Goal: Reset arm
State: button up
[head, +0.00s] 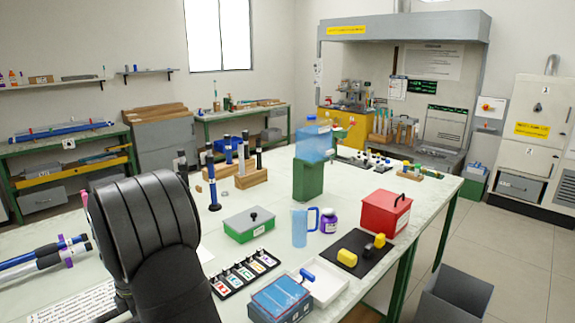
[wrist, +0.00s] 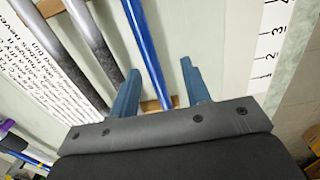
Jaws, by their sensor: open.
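My gripper (wrist: 160,68) shows in the wrist view with two blue-grey fingers spread apart and nothing clamped between them. A long blue rod (wrist: 145,45) runs lengthwise below, passing between the fingers in the picture; the height gap cannot be told. Two grey rods (wrist: 92,40) lie left of it. In the head view, my black arm stands at the front left and the gripper itself is out of sight. Rods with blue and dark ends (head: 45,255) lie on the table at the left edge of the head view.
A printed sheet (wrist: 35,65) and a numbered scale strip (wrist: 270,45) flank the rods. On the table (head: 430,190) are a green box (head: 249,228), a light-blue mug (head: 299,227), a red box (head: 386,214), a label strip (head: 243,273) and a blue box (head: 281,300). Upright rods stand in wooden blocks (head: 250,177).

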jog(key=w+d+r, duration=0.1)
jog(key=d+r, duration=0.4)
jog(key=d, duration=0.4)
jog(key=s+d, duration=1.1)
jog(key=s+a+f, duration=0.2)
jog(key=a+f, duration=0.3)
jog(key=a, duration=0.4)
jog(key=shift+s, duration=0.15)
